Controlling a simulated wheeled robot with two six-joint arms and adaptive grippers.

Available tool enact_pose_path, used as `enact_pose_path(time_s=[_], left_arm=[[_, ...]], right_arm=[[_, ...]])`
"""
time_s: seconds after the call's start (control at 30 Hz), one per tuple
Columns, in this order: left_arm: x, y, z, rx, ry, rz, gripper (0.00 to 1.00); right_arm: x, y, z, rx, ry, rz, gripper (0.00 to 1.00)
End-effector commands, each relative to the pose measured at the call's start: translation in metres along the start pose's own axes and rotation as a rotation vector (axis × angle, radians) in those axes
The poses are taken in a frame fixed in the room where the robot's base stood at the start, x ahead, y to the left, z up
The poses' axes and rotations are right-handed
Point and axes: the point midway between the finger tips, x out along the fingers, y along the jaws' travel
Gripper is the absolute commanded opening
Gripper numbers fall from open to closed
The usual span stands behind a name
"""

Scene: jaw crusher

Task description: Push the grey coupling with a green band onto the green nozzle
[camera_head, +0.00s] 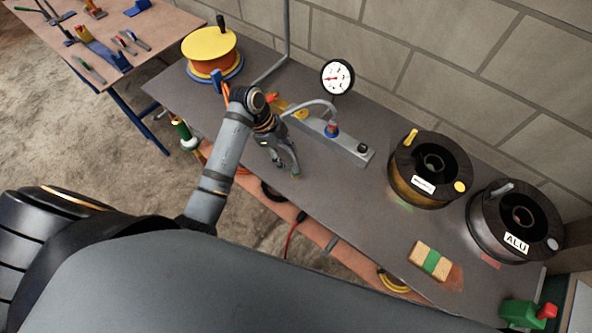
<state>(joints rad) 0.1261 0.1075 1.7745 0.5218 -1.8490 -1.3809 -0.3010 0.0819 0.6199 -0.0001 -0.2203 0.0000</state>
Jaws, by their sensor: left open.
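My left gripper (286,168) is open, its fingers pointing down close over the bench top, in front of the grey manifold block (348,146). I cannot make out anything between the fingers. A grey coupling with a green band cannot be told for sure; it may be hidden by the gripper or too small to see. A small green and white part (181,129) shows at the bench's left front edge, but I cannot tell whether it is the green nozzle. My right gripper is not in view.
A pressure gauge (337,77) and a grey hose (308,103) rise by the manifold. Two dark spools (402,176) (480,232) stand at the right, a yellow-topped reel (209,45) at the left. A wooden block with a green band (430,262) lies front right.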

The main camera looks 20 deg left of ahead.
Motion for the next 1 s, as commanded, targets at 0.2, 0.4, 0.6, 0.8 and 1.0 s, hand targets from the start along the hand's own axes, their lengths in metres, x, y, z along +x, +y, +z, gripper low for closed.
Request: enact_pose_path(time_s=[0.2, 0.4, 0.6, 0.8, 1.0], left_arm=[[0.028, 0.0, 0.0, -0.001, 0.0, 0.001, 0.53], [0.03, 0.0, 0.0, 0.0, 0.0, -0.001, 0.53], [0.035, 0.001, -0.001, -0.002, 0.001, 0.002, 0.53], [0.068, 0.002, -0.001, -0.002, 0.001, 0.002, 0.53], [0.082, 0.001, -0.001, 0.0, -0.001, 0.0, 0.53]], right_arm=[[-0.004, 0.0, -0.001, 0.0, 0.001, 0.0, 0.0], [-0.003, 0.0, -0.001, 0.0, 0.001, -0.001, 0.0], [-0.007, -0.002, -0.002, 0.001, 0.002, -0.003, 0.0], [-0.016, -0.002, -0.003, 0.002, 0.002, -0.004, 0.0], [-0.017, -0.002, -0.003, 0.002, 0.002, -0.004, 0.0]])
